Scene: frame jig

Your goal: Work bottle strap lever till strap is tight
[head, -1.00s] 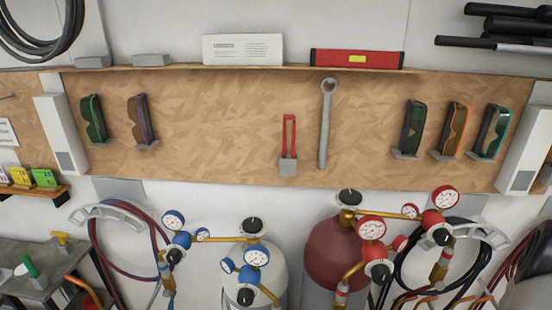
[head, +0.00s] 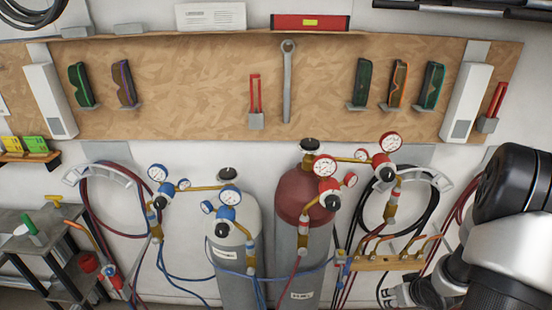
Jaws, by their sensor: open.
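Two gas bottles stand against the wall, a grey one (head: 238,285) and a dark red-topped one (head: 303,238). A thin blue strap (head: 285,275) runs across the front of both. A small blue fitting (head: 342,258) sits at the strap's right end, beside the red-topped bottle; I cannot clearly make out the lever or how tight the strap is. My gripper (head: 394,294) is at the bottom right, open, to the right of and below that fitting and apart from it. Its fingers are partly cut off by the frame edge.
Regulators with blue gauges (head: 230,195) and red gauges (head: 326,166) stick out above the bottles. Hoses hang on both sides. A wooden torch rack (head: 378,264) stands between the fitting and my arm. A metal shelf (head: 45,240) is at left.

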